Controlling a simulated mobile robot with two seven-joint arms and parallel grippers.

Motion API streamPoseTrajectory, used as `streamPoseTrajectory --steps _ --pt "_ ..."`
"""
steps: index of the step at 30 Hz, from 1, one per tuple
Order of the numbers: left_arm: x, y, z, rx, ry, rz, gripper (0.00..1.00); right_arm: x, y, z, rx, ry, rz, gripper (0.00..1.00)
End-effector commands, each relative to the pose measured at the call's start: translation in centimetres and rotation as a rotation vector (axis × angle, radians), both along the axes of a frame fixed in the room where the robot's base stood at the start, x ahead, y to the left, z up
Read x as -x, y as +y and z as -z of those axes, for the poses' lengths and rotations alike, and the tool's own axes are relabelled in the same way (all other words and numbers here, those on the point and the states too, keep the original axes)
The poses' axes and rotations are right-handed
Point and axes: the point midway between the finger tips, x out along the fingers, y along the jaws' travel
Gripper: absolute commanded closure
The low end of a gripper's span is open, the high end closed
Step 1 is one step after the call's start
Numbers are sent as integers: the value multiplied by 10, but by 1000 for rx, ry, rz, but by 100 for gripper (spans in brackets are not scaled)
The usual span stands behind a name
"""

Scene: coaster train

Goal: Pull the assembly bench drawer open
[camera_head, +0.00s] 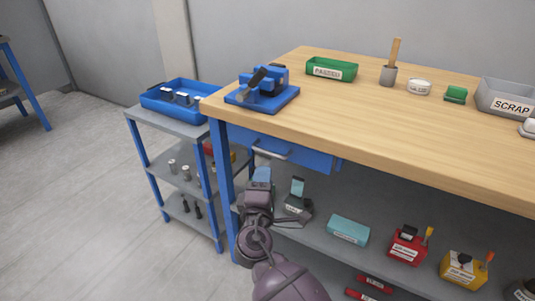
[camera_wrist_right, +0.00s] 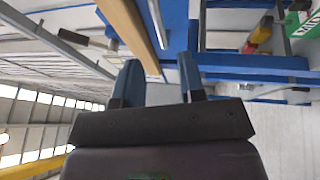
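The assembly bench (camera_head: 400,130) has a wooden top and blue legs. Its blue drawer (camera_head: 312,160) sits under the front edge at the left, with a grey bar handle (camera_head: 270,150) on its front. The drawer looks shut. My right gripper (camera_head: 262,172) is just below and in front of the handle, apparently not touching it. In the right wrist view its two fingers (camera_wrist_right: 160,78) stand apart with nothing between them. The handle (camera_wrist_right: 157,22) and the blue drawer front (camera_wrist_right: 178,25) lie ahead of the fingertips there. My left gripper is not in view.
A blue fixture (camera_head: 262,90), a green tray (camera_head: 331,69) and a grey scrap bin (camera_head: 508,98) stand on the bench. The lower shelf (camera_head: 325,215) holds several small items. A cart (camera_head: 150,122) with a blue tray stands left. Floor at far left is clear.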

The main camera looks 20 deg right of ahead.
Motion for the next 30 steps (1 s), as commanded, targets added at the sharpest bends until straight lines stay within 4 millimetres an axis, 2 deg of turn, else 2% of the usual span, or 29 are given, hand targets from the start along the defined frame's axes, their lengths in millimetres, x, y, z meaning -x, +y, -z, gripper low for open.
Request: streamPoseTrajectory --steps 9,15,21,29,30 --pt "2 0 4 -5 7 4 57 -47 -26 -9 0 0 0 63" --pt "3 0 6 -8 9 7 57 -69 -38 -13 0 1 -1 63" --pt "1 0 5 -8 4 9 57 -77 -43 -15 -2 1 0 63" --pt "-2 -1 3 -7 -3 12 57 -78 -44 -15 -2 1 0 63" --pt "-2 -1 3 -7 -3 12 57 -78 -44 -15 -1 0 0 66"
